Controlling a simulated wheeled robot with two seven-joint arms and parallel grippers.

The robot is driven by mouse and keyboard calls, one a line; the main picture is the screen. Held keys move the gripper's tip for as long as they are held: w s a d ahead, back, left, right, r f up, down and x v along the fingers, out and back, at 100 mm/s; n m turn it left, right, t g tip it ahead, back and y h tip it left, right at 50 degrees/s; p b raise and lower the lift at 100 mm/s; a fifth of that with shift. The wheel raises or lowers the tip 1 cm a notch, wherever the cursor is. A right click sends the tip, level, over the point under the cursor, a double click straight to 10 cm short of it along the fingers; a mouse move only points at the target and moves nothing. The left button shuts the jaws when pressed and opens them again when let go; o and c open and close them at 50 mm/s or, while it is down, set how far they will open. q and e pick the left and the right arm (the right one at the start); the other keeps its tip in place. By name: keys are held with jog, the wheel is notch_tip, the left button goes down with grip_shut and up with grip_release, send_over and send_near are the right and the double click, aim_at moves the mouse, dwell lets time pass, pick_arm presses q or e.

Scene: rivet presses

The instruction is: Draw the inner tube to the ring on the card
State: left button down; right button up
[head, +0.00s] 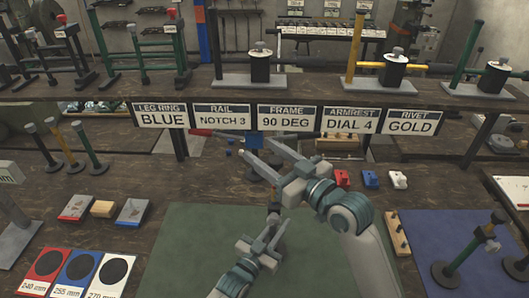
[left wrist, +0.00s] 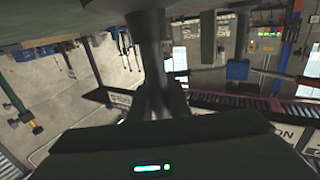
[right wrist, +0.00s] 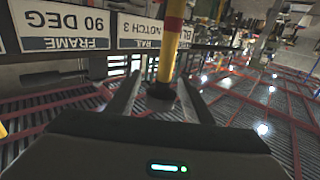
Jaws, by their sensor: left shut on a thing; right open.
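The leg ring card (head: 161,115) reads BLUE and hangs at the left end of a row of cards. My left gripper (head: 271,228) is shut above the green mat. In the left wrist view a dark, upright tube (left wrist: 151,45) runs down into its jaws; any rings on it are hidden. My right gripper (head: 258,147) is open, higher and farther back. A post with yellow and red bands (right wrist: 170,50) and a black lower part stands beyond its fingers in the right wrist view; I cannot tell whether it lies between them.
Length cards, red 240 mm, blue 255 mm (head: 75,274) and white 270 mm, lie at front left. A green post (head: 470,247) stands on the blue mat at right.

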jog(key=v, duration=1.1)
jog(key=shift+s+d, duration=0.2)
jog(key=shift+d, duration=0.05)
